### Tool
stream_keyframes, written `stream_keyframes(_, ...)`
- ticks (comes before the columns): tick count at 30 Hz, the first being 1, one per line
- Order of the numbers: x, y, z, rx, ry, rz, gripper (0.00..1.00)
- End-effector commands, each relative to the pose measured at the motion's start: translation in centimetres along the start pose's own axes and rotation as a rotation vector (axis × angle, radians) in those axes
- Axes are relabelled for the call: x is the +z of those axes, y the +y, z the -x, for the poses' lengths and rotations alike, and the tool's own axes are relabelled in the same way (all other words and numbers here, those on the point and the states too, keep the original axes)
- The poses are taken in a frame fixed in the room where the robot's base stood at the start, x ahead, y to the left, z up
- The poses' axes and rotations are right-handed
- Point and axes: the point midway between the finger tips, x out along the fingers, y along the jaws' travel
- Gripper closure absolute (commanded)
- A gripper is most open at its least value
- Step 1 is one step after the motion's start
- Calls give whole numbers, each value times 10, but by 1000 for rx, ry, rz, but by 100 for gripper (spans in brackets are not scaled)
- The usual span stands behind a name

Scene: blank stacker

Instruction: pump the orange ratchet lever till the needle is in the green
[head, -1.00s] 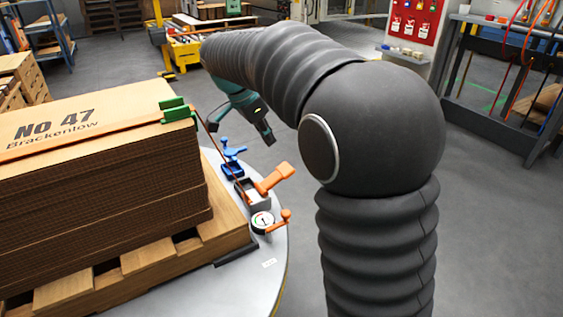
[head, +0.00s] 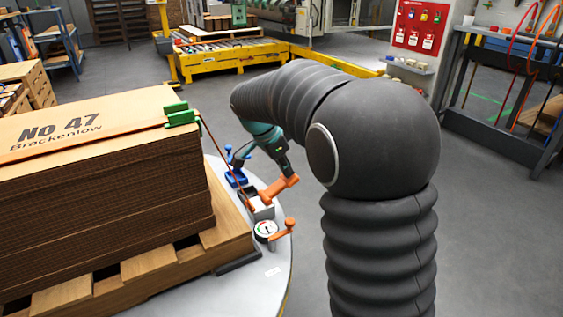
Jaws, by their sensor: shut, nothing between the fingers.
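The orange ratchet lever (head: 277,189) rises from a grey tensioner block (head: 263,211) on the round grey table, its free end up and to the right. My gripper (head: 289,174) is shut and empty, its fingertips at the free end of the lever. They look to be touching or just above it; I cannot tell which. The round white gauge (head: 265,229) with a green part stands in front of the block. Its needle is too small to read surely.
A blue clamp-like device (head: 236,176) is left of my gripper. A small orange-handled lever (head: 284,231) sits beside the gauge. An orange strap (head: 90,138) with a green corner piece (head: 181,115) crosses the cardboard stack (head: 105,180) on a wooden pallet (head: 150,262).

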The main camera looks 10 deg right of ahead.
Motion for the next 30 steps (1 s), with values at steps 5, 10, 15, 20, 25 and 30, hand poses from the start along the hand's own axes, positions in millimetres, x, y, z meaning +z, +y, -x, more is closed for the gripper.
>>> stream_keyframes(5, 0, 0, -4, 1, 0, 0, 100)
stream_keyframes(10, 0, 0, -3, 0, 0, 0, 100)
stream_keyframes(15, -1, 0, -4, 1, -8, 0, 100)
stream_keyframes(20, -3, 0, -7, 0, -47, -1, 100)
stream_keyframes(25, -3, 0, -9, 0, -71, -1, 100)
stream_keyframes(30, -5, 0, -13, 3, -115, -2, 100)
